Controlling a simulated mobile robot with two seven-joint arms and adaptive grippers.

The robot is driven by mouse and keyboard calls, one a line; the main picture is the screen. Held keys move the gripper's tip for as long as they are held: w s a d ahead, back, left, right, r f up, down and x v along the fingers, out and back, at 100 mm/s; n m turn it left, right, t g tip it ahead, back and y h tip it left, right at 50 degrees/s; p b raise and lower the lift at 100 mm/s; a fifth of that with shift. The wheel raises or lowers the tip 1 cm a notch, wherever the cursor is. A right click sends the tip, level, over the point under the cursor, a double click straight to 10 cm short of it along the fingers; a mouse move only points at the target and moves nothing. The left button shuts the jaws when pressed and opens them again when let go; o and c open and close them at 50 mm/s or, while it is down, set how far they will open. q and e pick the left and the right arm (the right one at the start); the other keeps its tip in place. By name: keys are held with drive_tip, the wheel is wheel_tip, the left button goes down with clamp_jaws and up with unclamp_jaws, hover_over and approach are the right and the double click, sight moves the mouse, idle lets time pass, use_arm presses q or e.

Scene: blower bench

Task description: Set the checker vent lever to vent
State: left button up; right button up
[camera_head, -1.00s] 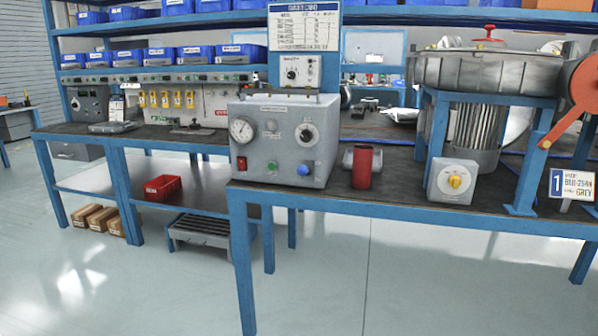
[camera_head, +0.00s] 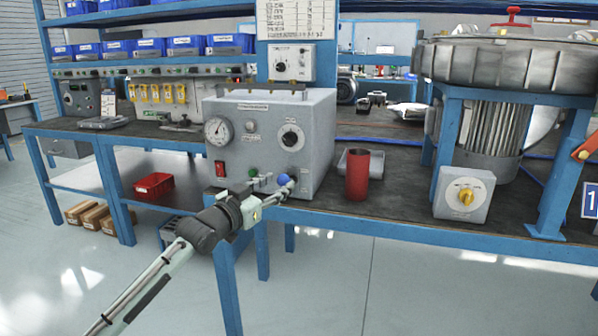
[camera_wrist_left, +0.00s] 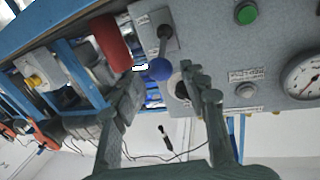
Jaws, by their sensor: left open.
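The checker (camera_head: 312,120) is a grey box with a dial gauge, a black knob, a red switch and a green button on its front. Its vent lever ends in a blue ball (camera_head: 284,180) low on the right of that face. In the left wrist view the lever's shaft (camera_wrist_left: 163,46) runs from a small plate to the blue ball (camera_wrist_left: 159,69). My left gripper (camera_head: 274,184) is open in front of the lever, and one finger partly overlaps the ball. In the wrist view the ball appears between the open fingers (camera_wrist_left: 166,82); contact cannot be told. My right gripper is not in view.
A red cylinder (camera_head: 357,176) stands right of the checker, near a small grey holder. A grey box with a yellow knob (camera_head: 466,197) and a large blower (camera_head: 500,75) on a blue stand are further right. Bare bench top shows between them.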

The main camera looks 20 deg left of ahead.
use_arm(q)
drive_tip(key=shift+w+d+r, duration=0.1)
drive_tip(key=shift+w+r, duration=0.05)
drive_tip(key=shift+w, duration=0.25)
drive_tip(key=x, duration=0.6)
drive_tip(key=shift+w+d, duration=0.1)
drive_tip(key=shift+w, duration=0.15)
clamp_jaws()
